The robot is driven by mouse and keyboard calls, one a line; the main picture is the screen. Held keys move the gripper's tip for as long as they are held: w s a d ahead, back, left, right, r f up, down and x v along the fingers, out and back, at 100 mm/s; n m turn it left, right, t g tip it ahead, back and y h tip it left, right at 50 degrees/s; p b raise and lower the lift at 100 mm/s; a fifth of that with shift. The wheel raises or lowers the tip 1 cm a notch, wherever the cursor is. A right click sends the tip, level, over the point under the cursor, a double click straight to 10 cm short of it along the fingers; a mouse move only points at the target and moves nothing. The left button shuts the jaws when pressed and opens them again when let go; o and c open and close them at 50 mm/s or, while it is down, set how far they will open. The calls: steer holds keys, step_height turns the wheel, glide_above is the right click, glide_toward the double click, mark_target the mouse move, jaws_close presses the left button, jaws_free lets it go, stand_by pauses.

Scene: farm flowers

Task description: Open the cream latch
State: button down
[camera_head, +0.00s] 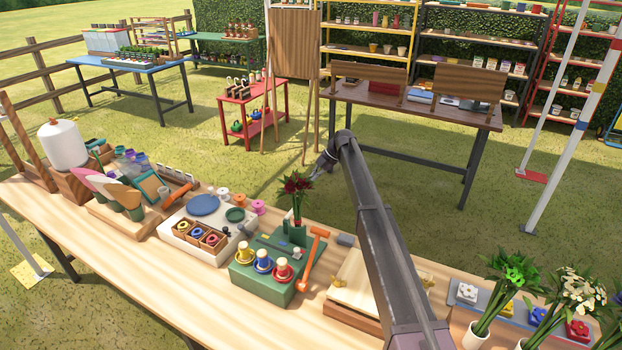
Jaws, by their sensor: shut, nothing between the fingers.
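I cannot make out a cream latch for certain. A cream-coloured board (358,283) with brass wing nuts lies on the wooden table, partly hidden behind my arm. A green box (262,286) to its left carries several round knobs in yellow, blue and red with pale tops. My gripper (317,170) is small in view, above the back of the table and just behind and right of a bunch of dark red flowers (297,186). It is shut and holds nothing, and it is apart from the board and the green box.
An orange-handled tool (313,258) lies between the green box and the board. A pale tray (178,226) with spools and small boxes is at left. White vases (478,333) with flowers stand at the front right.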

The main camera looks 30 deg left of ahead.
steer(key=shift+w+d+r+p, duration=0.2)
steer(key=shift+w+r+p, duration=0.4)
steer(key=shift+r, duration=0.25)
steer(key=shift+w, duration=0.1)
